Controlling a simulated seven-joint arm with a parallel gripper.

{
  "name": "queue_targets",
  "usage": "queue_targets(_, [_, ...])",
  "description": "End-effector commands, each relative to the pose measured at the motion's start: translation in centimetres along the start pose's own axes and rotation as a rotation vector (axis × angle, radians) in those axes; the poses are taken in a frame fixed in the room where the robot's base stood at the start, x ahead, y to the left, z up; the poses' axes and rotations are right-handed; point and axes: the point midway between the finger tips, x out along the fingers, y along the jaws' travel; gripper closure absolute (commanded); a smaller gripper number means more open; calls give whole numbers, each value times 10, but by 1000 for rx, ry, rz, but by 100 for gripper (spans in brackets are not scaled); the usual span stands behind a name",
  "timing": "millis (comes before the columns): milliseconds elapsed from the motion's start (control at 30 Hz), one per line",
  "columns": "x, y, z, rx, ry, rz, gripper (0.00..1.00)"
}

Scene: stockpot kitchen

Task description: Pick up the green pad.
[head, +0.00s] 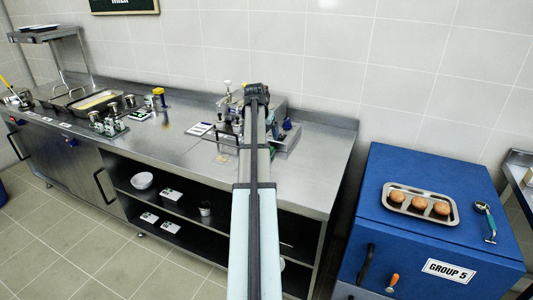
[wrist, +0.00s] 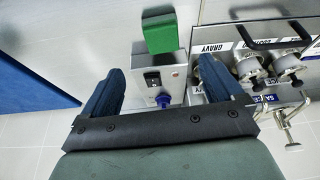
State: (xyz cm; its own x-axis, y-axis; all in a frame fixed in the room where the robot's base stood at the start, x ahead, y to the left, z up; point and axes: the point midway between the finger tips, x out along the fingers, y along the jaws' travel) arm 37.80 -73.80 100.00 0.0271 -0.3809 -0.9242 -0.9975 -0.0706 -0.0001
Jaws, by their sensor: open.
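The green pad (wrist: 159,34) shows in the wrist view at top centre, at the far end of a grey metal box (wrist: 172,75). My gripper (wrist: 160,68) is open, with its two blue fingers apart and nothing between them touching the pad. The pad lies beyond the fingertips, roughly in line with the gap. In the head view my gripper (head: 257,92) is at the back of the steel counter, seen end-on along my arm. I cannot make out the pad in the head view; my arm covers part of that area.
Labelled metal dispensers (wrist: 265,65) stand close to the right finger. A blue knob (wrist: 163,101) sticks out of the grey box. The steel counter (head: 180,150) has a bare stretch left of my arm. A blue cabinet (head: 400,240) with a tray (head: 420,218) stands right.

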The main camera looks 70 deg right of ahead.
Motion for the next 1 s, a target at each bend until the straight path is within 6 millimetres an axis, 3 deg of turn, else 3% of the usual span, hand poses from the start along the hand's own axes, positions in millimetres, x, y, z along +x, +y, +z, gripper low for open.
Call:
queue_targets(200, [35, 0, 0, 1, -1, 1, 6])
queue_targets(633, [58, -1, 0, 1, 0, 1, 6])
queue_targets(1000, [100, -4, 0, 0, 1, 0, 6])
